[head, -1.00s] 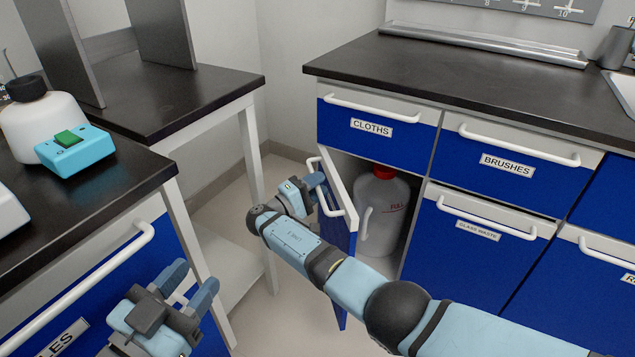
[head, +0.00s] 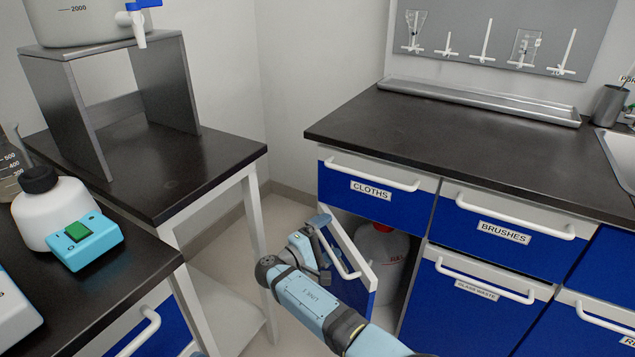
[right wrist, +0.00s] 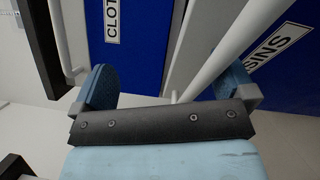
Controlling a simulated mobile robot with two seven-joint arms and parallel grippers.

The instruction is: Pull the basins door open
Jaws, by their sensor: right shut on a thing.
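The blue basins door (head: 357,291) stands part open below the CLOTHS drawer, swung out from its left side. Its label, partly readable as "SINS", shows in the right wrist view (right wrist: 268,52). A white bar handle (head: 341,248) runs along the door's face. My right gripper (head: 322,250) is at this handle, on the door's outer side. In the right wrist view my gripper's blue fingers (right wrist: 168,88) stand either side of the handle (right wrist: 222,48), shut on it. The exact contact is partly hidden. My left gripper is out of view.
A white bottle with a red cap (head: 387,262) stands inside the cabinet, partly hidden by the door. The CLOTHS drawer (head: 335,193) above is closed. A white-legged table (head: 257,218) stands left of my right gripper, with a narrow floor gap between.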

